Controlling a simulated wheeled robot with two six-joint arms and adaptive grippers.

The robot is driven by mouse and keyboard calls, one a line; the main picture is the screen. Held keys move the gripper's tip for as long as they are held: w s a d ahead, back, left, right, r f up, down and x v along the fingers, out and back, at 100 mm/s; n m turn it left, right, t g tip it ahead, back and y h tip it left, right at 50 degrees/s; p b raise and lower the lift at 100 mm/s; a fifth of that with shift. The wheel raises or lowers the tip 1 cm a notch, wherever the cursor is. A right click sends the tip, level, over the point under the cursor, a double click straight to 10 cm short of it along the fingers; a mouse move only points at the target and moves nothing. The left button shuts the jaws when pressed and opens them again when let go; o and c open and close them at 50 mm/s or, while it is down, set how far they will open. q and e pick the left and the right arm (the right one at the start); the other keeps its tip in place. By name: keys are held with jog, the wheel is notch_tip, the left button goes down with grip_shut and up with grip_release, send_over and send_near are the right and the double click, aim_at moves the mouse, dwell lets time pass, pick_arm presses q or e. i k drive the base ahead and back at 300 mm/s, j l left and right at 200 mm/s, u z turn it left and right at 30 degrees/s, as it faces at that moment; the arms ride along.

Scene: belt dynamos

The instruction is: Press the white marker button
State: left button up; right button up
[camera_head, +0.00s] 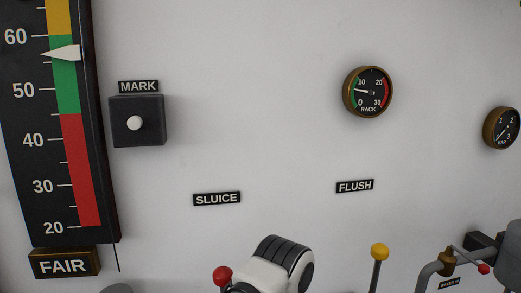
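The white marker button (134,123) is a small round knob on the front of a black square box (151,105) on the wall. A "MARK" label (138,87) is fixed just above the box. Nothing covers the button, and nothing touches it. Neither of my grippers shows in this view. A white and black rounded part, which looks like a link of my arm, rises at the bottom middle, well below and right of the button.
A tall gauge (84,140) stands left of the box, its white pointer between 50 and 60. A red-knobbed lever (222,275) and a yellow-knobbed lever (379,252) stand at the bottom. Round dials (368,92) hang at right. The wall between is mostly clear.

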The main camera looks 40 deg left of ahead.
aim_at(135, 123)
jog(key=u, duration=1.85)
